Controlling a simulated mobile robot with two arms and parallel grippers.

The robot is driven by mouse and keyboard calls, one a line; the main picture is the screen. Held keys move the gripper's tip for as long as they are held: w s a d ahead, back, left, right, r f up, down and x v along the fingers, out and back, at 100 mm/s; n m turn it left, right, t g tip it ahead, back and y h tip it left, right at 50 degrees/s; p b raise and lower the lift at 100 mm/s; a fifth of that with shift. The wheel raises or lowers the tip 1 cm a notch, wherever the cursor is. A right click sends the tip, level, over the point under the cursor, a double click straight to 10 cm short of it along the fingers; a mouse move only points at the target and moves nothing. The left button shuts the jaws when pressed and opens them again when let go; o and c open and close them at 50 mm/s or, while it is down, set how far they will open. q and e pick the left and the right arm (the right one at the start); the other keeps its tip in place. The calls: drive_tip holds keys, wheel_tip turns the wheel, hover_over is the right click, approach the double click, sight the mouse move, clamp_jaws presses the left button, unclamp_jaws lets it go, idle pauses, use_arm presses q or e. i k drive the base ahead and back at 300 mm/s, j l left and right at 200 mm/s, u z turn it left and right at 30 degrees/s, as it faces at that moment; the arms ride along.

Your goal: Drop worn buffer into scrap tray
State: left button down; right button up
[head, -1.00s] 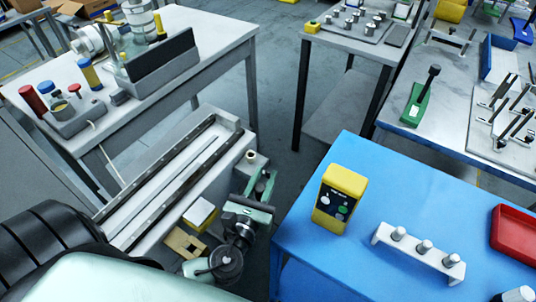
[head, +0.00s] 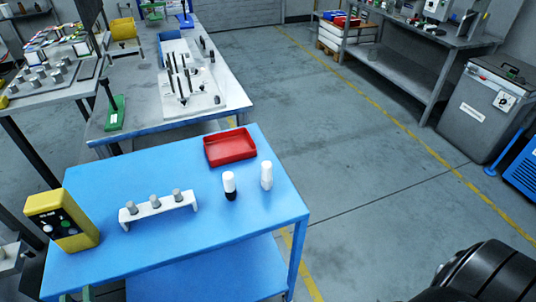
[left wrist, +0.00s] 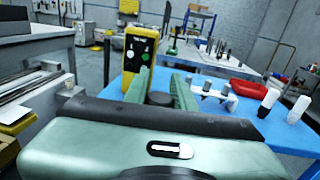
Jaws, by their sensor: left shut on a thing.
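The scrap tray, a shallow red tray (head: 230,147), lies on the blue table's far side in the head view, and its inside looks empty. It also shows at the right in the left wrist view (left wrist: 249,89). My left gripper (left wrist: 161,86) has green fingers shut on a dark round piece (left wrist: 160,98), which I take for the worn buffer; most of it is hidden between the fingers. In the head view only green bits of this gripper (head: 76,296) show at the bottom left edge, well away from the tray. My right gripper is out of view.
On the blue table (head: 130,250) stand a yellow control box (head: 62,220), a white rack (head: 158,208) with three grey-topped pegs, a white bottle with a black end (head: 230,186) and a white bottle (head: 266,176). The table's front part is clear.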

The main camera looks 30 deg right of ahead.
sight(226, 151)
drive_tip(key=l, duration=0.5)
drive_tip(key=k+l+u, duration=0.1)
drive_tip(key=l, duration=0.4)
drive_tip(key=k+l+u, duration=0.1)
drive_tip(key=l, duration=0.45)
drive_tip(key=k+l, duration=0.1)
drive_tip(key=l, duration=0.4)
drive_tip(key=l+u, duration=0.1)
drive_tip(key=l, duration=0.4)
drive_tip(key=i+l, duration=0.25)
drive_tip(key=i+l+u, duration=0.1)
drive_tip(key=i+l, duration=0.15)
drive_tip(key=l, duration=0.25)
drive_tip(key=i+l, duration=0.2)
drive_tip(key=l, duration=0.15)
drive_tip(key=i+l+u, duration=0.1)
drive_tip(key=i+l, duration=0.15)
drive_tip(key=l, duration=0.15)
